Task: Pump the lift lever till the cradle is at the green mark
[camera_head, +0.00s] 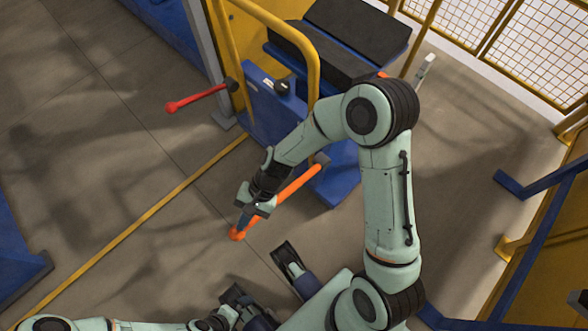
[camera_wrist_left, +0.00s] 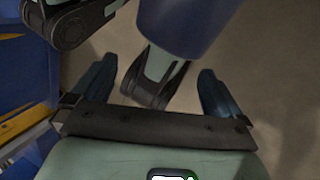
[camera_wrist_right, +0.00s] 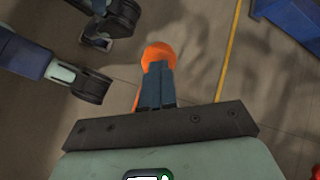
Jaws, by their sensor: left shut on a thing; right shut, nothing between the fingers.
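The orange lift lever (camera_head: 300,183) slopes from the blue machine down to a round orange knob at its end. My right gripper (camera_head: 244,222) is shut and empty, with its fingertips at the knob. In the right wrist view the closed fingers lie over the knob (camera_wrist_right: 160,54); I cannot tell whether they touch it. The black-padded part (camera_head: 345,38) on the blue frame looks like the cradle. I see no green mark. My left gripper (camera_wrist_left: 155,80) has its fingers wide apart, with no task object between them; it is low in the head view (camera_head: 238,300).
A red-knobbed lever (camera_head: 197,98) sticks out left of the blue machine (camera_head: 275,110). A yellow rail (camera_head: 270,22) arches over it. Blue and yellow frames stand at right, with mesh fencing behind. The floor (camera_head: 110,150) left of the lever is clear, crossed by a yellow line.

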